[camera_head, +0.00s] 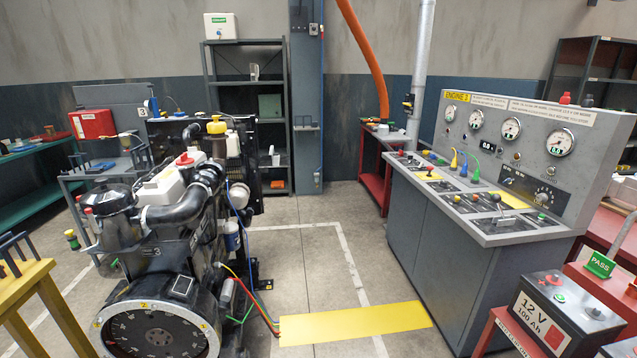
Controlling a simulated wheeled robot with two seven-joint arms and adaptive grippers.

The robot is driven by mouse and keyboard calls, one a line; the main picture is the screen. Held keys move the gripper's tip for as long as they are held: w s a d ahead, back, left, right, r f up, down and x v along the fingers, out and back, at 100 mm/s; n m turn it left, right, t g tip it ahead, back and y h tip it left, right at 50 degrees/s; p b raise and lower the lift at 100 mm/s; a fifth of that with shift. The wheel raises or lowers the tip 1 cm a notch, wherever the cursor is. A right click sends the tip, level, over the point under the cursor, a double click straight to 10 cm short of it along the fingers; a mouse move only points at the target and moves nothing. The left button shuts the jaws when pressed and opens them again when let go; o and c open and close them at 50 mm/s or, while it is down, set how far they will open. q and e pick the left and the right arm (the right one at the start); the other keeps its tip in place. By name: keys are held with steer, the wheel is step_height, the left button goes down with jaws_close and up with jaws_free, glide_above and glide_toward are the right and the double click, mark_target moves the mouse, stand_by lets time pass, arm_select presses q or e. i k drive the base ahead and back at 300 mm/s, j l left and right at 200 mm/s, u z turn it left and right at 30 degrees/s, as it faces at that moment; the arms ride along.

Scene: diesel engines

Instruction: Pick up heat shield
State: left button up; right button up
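I cannot pick out a heat shield for certain in the head view; no part is labelled as one. A dark diesel engine (185,220) stands at the left, with its round flywheel end (155,335) facing me. Neither of my grippers shows in this view.
A grey control console (440,230) with gauges stands at the right. A battery (560,310) sits on a red stand at the lower right. A yellow floor plate (355,323) lies between engine and console. A yellow stand (40,290) is at the left. The middle aisle (320,230) is clear.

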mark_target(275, 155)
steer(key=i, duration=2.25)
steer(key=i+j+z, duration=0.1)
steer(key=i, duration=1.05)
